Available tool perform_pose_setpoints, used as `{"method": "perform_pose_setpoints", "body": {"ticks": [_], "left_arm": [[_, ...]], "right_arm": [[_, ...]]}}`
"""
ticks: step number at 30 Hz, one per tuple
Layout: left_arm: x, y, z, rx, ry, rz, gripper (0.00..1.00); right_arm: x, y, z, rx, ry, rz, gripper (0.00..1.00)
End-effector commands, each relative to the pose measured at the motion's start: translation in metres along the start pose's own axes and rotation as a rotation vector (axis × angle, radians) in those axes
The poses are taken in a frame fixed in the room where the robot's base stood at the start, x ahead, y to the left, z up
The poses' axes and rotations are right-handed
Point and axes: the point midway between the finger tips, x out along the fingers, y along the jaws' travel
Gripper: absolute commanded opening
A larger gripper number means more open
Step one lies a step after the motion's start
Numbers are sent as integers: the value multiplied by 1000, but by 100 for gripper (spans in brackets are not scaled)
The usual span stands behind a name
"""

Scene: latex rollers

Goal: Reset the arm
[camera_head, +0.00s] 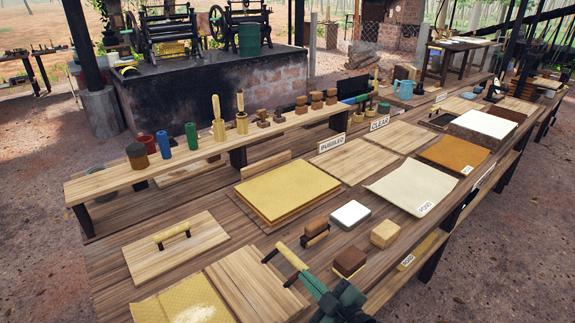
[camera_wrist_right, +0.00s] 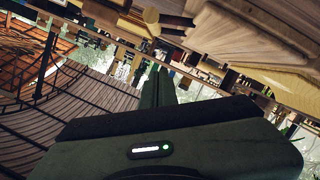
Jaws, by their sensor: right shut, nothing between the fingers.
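My right gripper (camera_head: 318,288) comes in at the bottom of the head view, over the front of the long wooden table (camera_head: 120,260). Its dark fingers are together with nothing between them; the closed fingers also show in the right wrist view (camera_wrist_right: 158,88). A pale wooden handle with a dark wire frame (camera_head: 291,257) lies by the fingertips, over a wooden board (camera_head: 250,280); I cannot tell if they touch. My left gripper is not in view.
Nearby are brown blocks (camera_head: 349,262), a pale block (camera_head: 385,233), a white block (camera_head: 350,214) and stacked yellow sheets (camera_head: 286,187). A handled board (camera_head: 175,245) lies left. A raised shelf (camera_head: 120,175) carries cups and tools. Labelled sheets lie right.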

Motion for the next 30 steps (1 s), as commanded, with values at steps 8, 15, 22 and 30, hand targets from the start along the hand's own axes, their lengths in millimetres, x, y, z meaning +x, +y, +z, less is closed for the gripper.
{"method": "perform_pose_setpoints", "body": {"ticks": [8,15,22,30], "left_arm": [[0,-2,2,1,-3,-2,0],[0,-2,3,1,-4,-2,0],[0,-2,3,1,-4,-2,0],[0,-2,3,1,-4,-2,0]], "right_arm": [[-31,-18,34,158,-205,-26,0],[-98,-46,84,385,-533,-50,0],[-178,-74,119,579,-836,-58,0],[-260,-98,134,741,-1112,-50,0]]}}
